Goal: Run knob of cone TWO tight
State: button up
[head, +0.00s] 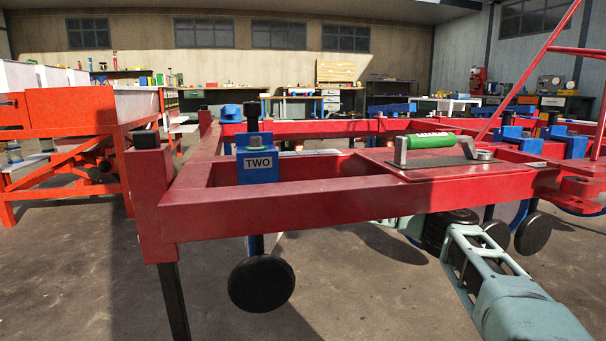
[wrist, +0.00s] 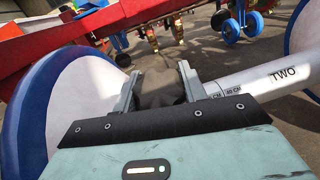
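In the wrist view, a dark, lobed knob (wrist: 160,86) sits beside a pale tube (wrist: 245,86) marked TWO, with a centimetre scale near the knob. My gripper (wrist: 157,80) has one finger on each side of this knob, and the knob nearly fills the gap. Whether the fingers press on it I cannot tell. A large white and blue cone (wrist: 75,110) stands at left, and part of another (wrist: 302,32) shows at right. In the head view, my arm reaches under the red frame and my fingertips are hidden.
The red planter frame (head: 340,198) spans the head view. It carries a blue block (head: 258,174) labelled TWO, above a black wheel (head: 261,284). An orange stand (head: 70,135) is at left. Floor at front left is clear.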

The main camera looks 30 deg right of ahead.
jog(key=shift+r+m+g+h+p, duration=0.15)
jog(key=shift+m+g+h+p, duration=0.65)
jog(key=shift+m+h, duration=0.5)
jog(key=shift+s+d+f+m+g+h+p, duration=0.1)
jog(key=shift+d+m+g+h+p, duration=0.15)
jog(key=shift+m, duration=0.35)
jog(key=shift+f+m+g+h+p, duration=0.15)
jog(key=shift+m+g, duration=0.2)
jog(key=shift+m, duration=0.25)
jog(key=o, duration=1)
jog(key=v, duration=0.7)
jog(key=shift+s+a+p, duration=0.2)
jog(key=shift+p, duration=0.2)
